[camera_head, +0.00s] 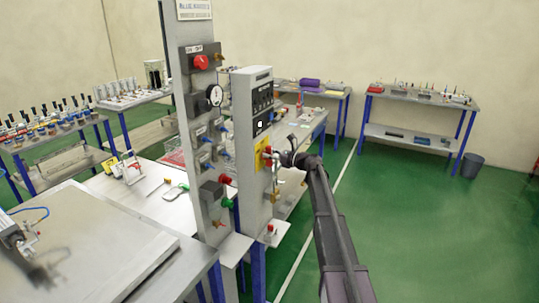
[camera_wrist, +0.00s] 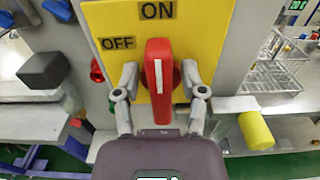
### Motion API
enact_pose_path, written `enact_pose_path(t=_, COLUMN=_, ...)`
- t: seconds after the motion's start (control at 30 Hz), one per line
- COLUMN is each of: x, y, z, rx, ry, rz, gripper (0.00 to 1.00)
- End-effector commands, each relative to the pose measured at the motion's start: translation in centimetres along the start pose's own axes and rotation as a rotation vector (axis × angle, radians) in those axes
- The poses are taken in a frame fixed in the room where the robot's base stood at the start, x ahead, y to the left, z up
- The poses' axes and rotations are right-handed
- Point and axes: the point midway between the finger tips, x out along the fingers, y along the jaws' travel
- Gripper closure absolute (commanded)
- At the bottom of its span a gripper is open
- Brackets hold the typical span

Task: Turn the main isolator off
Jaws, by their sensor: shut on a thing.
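The main isolator is a red handle (camera_wrist: 159,80) with a white stripe on a yellow plate (camera_wrist: 115,20). The handle stands upright in the wrist view, its top just under the ON label (camera_wrist: 157,10). The OFF label (camera_wrist: 118,43) is at upper left of the handle. My gripper (camera_wrist: 160,88) has one finger on each side of the handle and is shut on it. In the head view the yellow plate (camera_head: 259,161) is on the side of the grey cabinet, and my gripper (camera_head: 275,159) reaches it from the right, partly hiding the handle.
The grey cabinet (camera_head: 246,100) stands beside a tall panel (camera_head: 183,90) carrying a gauge (camera_head: 215,96) and several knobs. In the wrist view a yellow cylinder (camera_wrist: 256,130) sticks out at lower right and a dark block (camera_wrist: 44,70) at left. Green floor (camera_head: 420,210) is clear to the right.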

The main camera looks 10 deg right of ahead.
Motion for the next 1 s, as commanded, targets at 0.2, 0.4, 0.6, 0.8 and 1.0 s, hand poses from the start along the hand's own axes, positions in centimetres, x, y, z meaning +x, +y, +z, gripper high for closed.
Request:
enact_pose_path(t=0.2, x=-0.1, y=0.2, z=-0.2, rx=-0.055, ry=0.006, rz=0.003, gripper=0.94)
enact_pose_path(t=0.4, x=-0.1, y=0.4, z=-0.2, rx=-0.163, ry=0.007, rz=0.004, gripper=0.94)
enact_pose_path(t=0.6, x=-0.1, y=0.7, z=-0.3, rx=-0.324, ry=0.007, rz=0.005, gripper=0.94)
enact_pose_path(t=0.8, x=-0.1, y=1.0, z=-0.5, rx=-0.512, ry=0.006, rz=0.006, gripper=0.94)
enact_pose_path(t=1.0, x=-0.1, y=1.2, z=-0.6, rx=-0.702, ry=0.006, rz=0.007, gripper=0.94)
